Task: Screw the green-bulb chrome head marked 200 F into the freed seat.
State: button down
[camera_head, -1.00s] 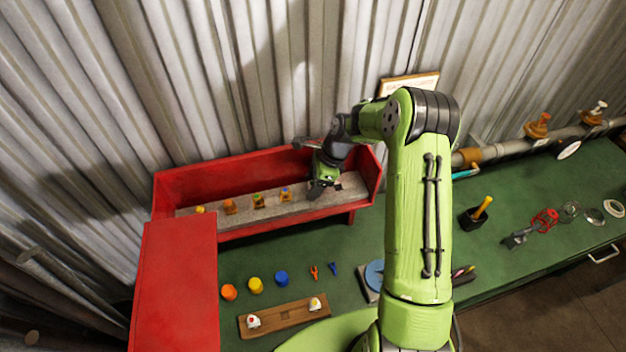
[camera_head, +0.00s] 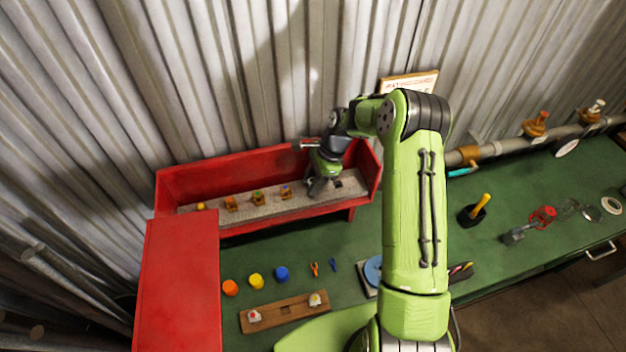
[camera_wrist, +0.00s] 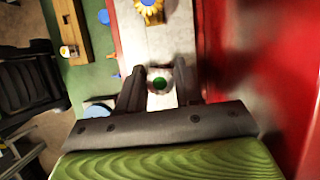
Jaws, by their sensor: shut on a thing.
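My gripper (camera_head: 315,192) points down over the pale ledge inside the red open-front housing, to the right of the row of fitted heads. In the wrist view, my gripper (camera_wrist: 160,80) is shut on the green-bulb head (camera_wrist: 159,83), with one finger on each side. Its green bulb is centred on a pale round body; its 200 F marking cannot be read. A dark square spot (camera_head: 338,183), possibly a seat, shows on the ledge just right of the fingers. Whether the head touches the ledge cannot be told.
Fitted heads, including a blue-topped one (camera_head: 285,192), line the ledge (camera_head: 215,209). The housing's red back wall (camera_head: 240,172) is close behind. A wooden rack (camera_head: 285,311) with two heads, coloured caps (camera_head: 255,281) and small tools lie on the green bench (camera_head: 355,240).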

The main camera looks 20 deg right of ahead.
jog(key=shift+s+m+t, duration=0.15)
jog(key=shift+m+t, duration=0.35)
jog(key=shift+m, duration=1.2)
jog(key=m+t, duration=0.1)
jog(key=m, duration=0.2)
jog(key=shift+m+t+h, duration=0.4)
jog(key=shift+f+m+t, duration=0.1)
jog(key=shift+m+t, duration=0.2)
jog(key=shift+m, duration=0.7)
jog(key=shift+h, duration=0.3)
